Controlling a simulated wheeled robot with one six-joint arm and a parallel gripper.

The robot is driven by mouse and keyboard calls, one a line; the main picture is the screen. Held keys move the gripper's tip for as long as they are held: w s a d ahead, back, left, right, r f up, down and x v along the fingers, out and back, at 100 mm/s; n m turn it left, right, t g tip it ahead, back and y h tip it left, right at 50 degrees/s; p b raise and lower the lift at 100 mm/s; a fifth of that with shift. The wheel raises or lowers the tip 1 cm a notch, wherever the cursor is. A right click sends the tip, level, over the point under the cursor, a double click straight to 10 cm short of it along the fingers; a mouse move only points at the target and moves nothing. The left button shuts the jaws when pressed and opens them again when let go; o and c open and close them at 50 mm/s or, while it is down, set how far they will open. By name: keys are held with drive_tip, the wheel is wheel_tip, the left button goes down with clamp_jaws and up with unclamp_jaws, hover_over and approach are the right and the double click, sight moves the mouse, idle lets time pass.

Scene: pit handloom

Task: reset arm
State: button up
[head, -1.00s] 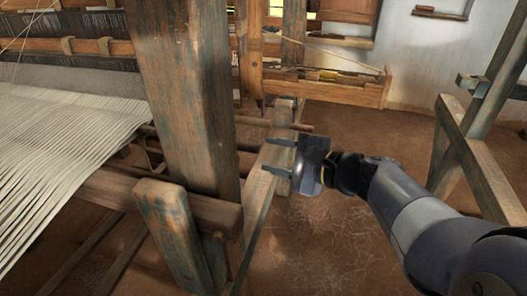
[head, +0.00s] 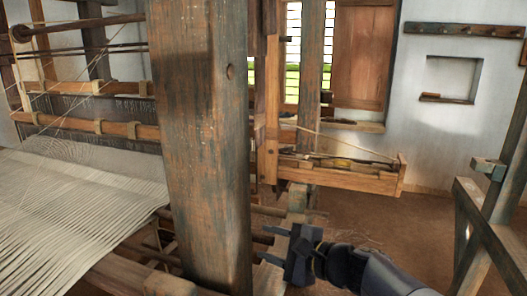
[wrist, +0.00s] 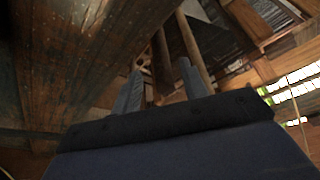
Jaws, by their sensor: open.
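My gripper (head: 270,244) is at the lower middle of the head view, at the end of my dark arm coming in from the lower right. Its two fingers point left and stand apart with nothing between them. In the wrist view the two grey fingers (wrist: 159,88) also stand apart and empty. A thick worn wooden post (head: 200,130) of the loom stands just left of the gripper in the head view. Whether the fingertips touch any loom part cannot be told.
White warp threads (head: 75,200) stretch across the loom at the left. A wooden tray (head: 345,178) with small items juts out behind my gripper. A wooden frame (head: 485,225) stands at the right. Bare floor (head: 425,215) lies between tray and frame.

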sight(255, 239)
drive_tip(key=x, duration=0.5)
drive_tip(key=shift+w, duration=0.4)
drive_tip(key=shift+s, duration=0.15)
drive_tip(key=shift+s, duration=0.15)
drive_tip(key=v, duration=1.1)
drive_tip(key=x, duration=1)
drive_tip(key=shift+a, duration=0.3)
drive_tip(key=shift+w+d+f+p, duration=0.15)
drive_tip(key=shift+w+p, duration=0.25)
drive_tip(key=shift+w, duration=0.4)
drive_tip(key=shift+w+d+r+p, duration=0.15)
drive_tip(key=shift+w+p, duration=0.2)
drive_tip(key=shift+w, duration=0.45)
